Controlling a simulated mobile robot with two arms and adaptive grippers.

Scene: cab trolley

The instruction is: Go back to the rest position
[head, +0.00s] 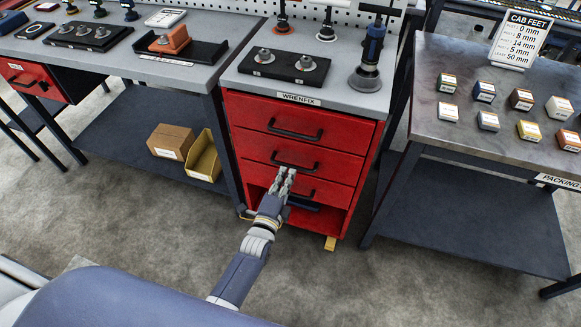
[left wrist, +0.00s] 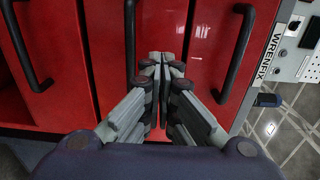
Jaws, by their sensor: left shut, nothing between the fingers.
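My left gripper (head: 285,181) is shut and empty in front of the red drawer cabinet (head: 369,170). In the head view its fingertips overlap the front below the second drawer's handle. In the left wrist view the closed fingers (left wrist: 160,62) point at the red fronts, with a black handle (left wrist: 236,50) to their right and another handle (left wrist: 130,40) to their left. I cannot tell whether the fingertips touch the front. My right gripper is not in view.
The grey cabinet top (head: 330,98) carries a black tray (head: 284,66) and a blue tool (head: 370,60). At right, a metal table (head: 440,118) holds several small boxes. At left, a bench shelf (head: 120,130) holds a cardboard box (head: 172,141) and a yellow bin (head: 204,157).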

